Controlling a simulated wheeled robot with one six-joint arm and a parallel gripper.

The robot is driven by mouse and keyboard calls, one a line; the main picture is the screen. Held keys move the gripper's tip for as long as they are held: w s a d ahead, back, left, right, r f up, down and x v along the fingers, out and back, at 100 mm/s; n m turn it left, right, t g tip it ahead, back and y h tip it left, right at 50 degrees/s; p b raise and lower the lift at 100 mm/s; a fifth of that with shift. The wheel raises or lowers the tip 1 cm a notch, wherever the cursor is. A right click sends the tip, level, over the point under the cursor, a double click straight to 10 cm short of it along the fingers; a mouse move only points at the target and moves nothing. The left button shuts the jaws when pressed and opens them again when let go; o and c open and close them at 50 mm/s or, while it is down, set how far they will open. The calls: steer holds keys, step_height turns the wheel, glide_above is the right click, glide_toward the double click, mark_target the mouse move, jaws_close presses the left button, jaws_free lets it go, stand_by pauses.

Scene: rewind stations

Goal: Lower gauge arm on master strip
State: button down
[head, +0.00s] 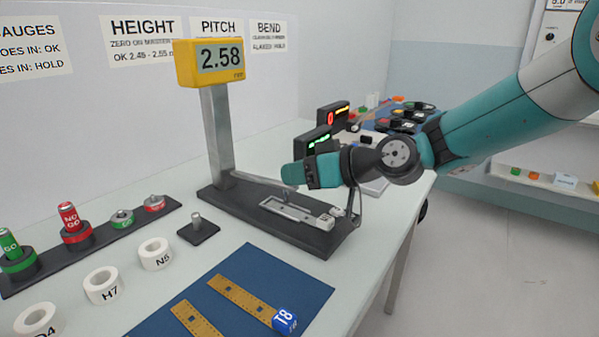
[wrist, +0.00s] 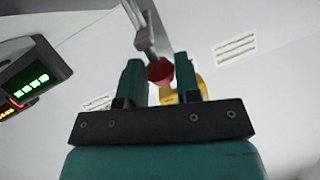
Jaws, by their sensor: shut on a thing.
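The gauge has a yellow display (head: 220,58) reading 2.58 on a grey column (head: 218,130) above a dark base (head: 240,203). Its thin metal gauge arm (head: 258,181) runs from the column towards my gripper (head: 287,174). In the wrist view the gauge arm (wrist: 145,28) ends at a red knob (wrist: 160,71), and the fingers of my gripper (wrist: 160,78) are shut on that knob. A pale metal fixture (head: 298,212) lies on the base below. I cannot make out the master strip in it, and my gripper hides the arm's tip in the head view.
A blue mat (head: 232,300) with brass-coloured strips (head: 243,294) and a blue block (head: 285,321) lies in front. White rolls (head: 155,254) and a dark rack (head: 92,247) of plug gauges stand left. Small black displays (head: 313,143) stand behind my gripper.

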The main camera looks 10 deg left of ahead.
steer(key=shift+s+f, duration=0.1)
steer(key=shift+f, duration=0.1)
steer(key=c, duration=1)
jaws_free()
steer(key=shift+a, duration=0.1)
steer(key=shift+c, duration=0.2)
steer(key=shift+o, duration=1.1)
steer(key=shift+r, duration=0.1)
steer(key=v, duration=1.7)
steer(key=shift+d, duration=0.3)
